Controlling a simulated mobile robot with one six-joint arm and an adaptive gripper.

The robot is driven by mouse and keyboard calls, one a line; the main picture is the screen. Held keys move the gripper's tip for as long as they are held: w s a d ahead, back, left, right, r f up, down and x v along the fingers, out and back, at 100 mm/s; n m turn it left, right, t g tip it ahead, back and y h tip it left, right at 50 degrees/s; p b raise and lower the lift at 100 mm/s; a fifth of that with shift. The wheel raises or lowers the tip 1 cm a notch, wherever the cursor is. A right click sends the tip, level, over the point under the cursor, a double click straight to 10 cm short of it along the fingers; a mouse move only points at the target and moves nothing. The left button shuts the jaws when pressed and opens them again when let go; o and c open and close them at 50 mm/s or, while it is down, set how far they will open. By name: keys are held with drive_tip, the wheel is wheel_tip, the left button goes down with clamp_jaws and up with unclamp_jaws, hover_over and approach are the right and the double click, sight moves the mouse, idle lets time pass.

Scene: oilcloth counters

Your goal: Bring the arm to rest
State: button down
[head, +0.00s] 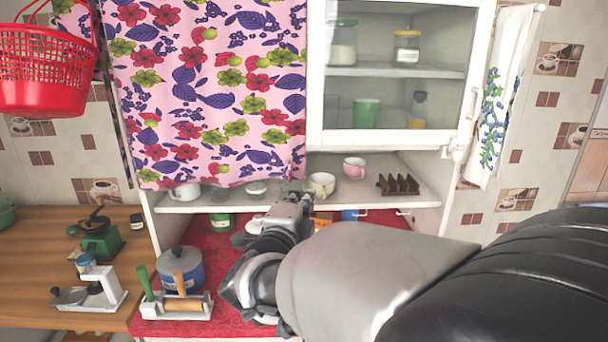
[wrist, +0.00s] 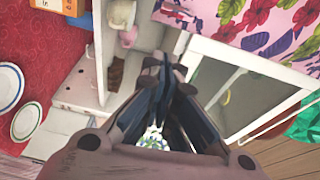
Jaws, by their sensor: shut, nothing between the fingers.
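My gripper (head: 297,197) is at the end of my arm, which reaches in from the lower right in the head view. It is in front of the cupboard's open shelf, above the red counter. In the wrist view my gripper (wrist: 166,65) has its dark fingers together at the tips, with nothing held between them. In the head view my arm hides part of the red counter and what stands on it.
The open shelf (head: 290,199) holds cups and a brown rack (head: 398,185). A floral curtain (head: 210,90) hangs above it. A blue pot (head: 181,268) stands on the red counter at left. A red basket (head: 45,70) hangs upper left. Plates (wrist: 28,120) show in the wrist view.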

drive_tip(key=s+d+f+n+g+y, duration=0.1)
drive_tip(key=s+d+f+n+g, duration=0.3)
drive_tip(key=s, duration=0.7)
drive_tip(key=s+d+f+n+g+y, duration=0.1)
drive_tip(key=s+d+f+n+g, duration=0.3)
drive_tip(key=s+n, duration=0.5)
drive_tip(key=s+d+f+n+g+y, duration=0.2)
drive_tip(key=s+d+f+n+g, duration=0.2)
drive_tip(key=s, duration=1)
drive_tip(key=d+n, duration=0.2)
drive_tip(key=n, duration=0.1)
drive_tip(key=shift+s+d+f, duration=0.2)
drive_tip(key=shift+s+f, duration=0.15)
